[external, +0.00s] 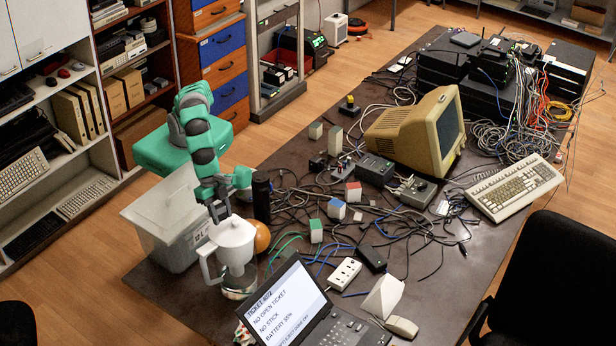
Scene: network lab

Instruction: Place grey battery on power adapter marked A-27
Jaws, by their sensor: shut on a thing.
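My gripper (219,212) is at the left of the table, low over the top of a white jug (234,245). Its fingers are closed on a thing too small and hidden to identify. Small pale blocks that look like batteries stand on the table. One has a greyish top (315,130), and a taller pale one (335,140) is beside it. Others have a red top (353,192), a blue top (336,210) and a green top (316,231). Dark adapter-like boxes (375,169) (412,191) sit near the monitor. I cannot read an A-27 mark on any.
Tangled cables cover mid-table. An old monitor (416,125), a keyboard (514,186) and stacked black devices (470,75) stand at the back right. An open laptop (300,310), a power strip (344,274) and an orange ball (262,236) are nearer. A grey bin (170,225) is at the left.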

